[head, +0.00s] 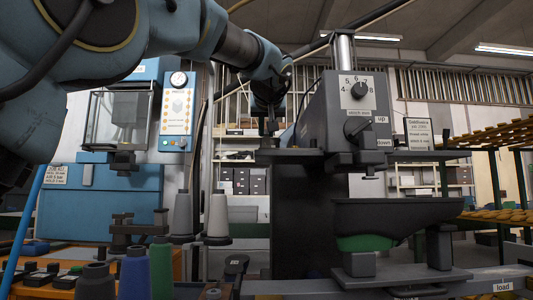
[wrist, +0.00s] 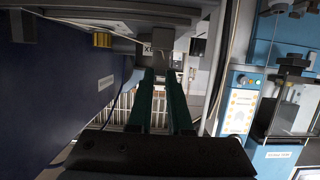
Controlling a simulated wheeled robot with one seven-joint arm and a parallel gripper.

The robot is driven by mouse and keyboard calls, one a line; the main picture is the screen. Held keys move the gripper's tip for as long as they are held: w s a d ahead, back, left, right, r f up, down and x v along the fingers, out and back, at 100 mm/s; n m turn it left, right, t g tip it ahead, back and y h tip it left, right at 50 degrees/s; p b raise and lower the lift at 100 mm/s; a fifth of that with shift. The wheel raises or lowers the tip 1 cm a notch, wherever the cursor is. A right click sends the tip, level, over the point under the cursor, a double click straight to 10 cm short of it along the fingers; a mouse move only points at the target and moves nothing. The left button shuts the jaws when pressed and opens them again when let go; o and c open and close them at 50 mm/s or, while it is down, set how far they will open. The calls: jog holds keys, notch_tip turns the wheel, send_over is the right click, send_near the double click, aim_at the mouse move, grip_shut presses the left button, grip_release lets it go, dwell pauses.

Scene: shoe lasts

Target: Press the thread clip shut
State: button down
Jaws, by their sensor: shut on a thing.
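My gripper (head: 268,126) is at the left side of the grey sewing machine head (head: 345,110), just above a dark ledge. In the wrist view its two long green fingers (wrist: 165,78) reach forward, close together, with their tips at a small grey metal piece (wrist: 161,40) under the machine head. This piece seems to be the thread clip; the fingers hide part of it. My gripper is shut on it. In the head view the clip is too small and dark to make out.
Thread cones, a grey one (head: 218,215) and a blue one (head: 133,275) among them, stand low at the left. A blue press (head: 100,205) stands behind them. A shoe rack (head: 500,175) is at the right. The dark blue machine side (wrist: 55,90) is close at the wrist view's left.

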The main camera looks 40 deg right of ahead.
aim_at(266, 139)
jog(key=shift+s+a+f+t+h+b, duration=0.2)
jog(key=shift+f+t+h+b, duration=0.55)
jog(key=shift+b, duration=3.25)
jog(key=shift+s+a+f+t+h+b, duration=0.15)
jog(key=shift+f+t+h+b, duration=0.6)
jog(key=shift+b, duration=3.2)
jog(key=shift+f+t+b, duration=0.1)
jog(key=shift+t+b, duration=0.3)
jog(key=shift+b, duration=0.7)
jog(key=shift+s+t+h+b, duration=0.1)
jog(key=shift+t+h+b, duration=0.25)
jog(key=shift+b, duration=1)
jog(key=c, duration=0.8)
grip_release()
jog(key=shift+c, duration=0.2)
jog(key=b+v, duration=0.6)
jog(key=v, duration=0.4)
jog(key=shift+s+a, duration=0.3)
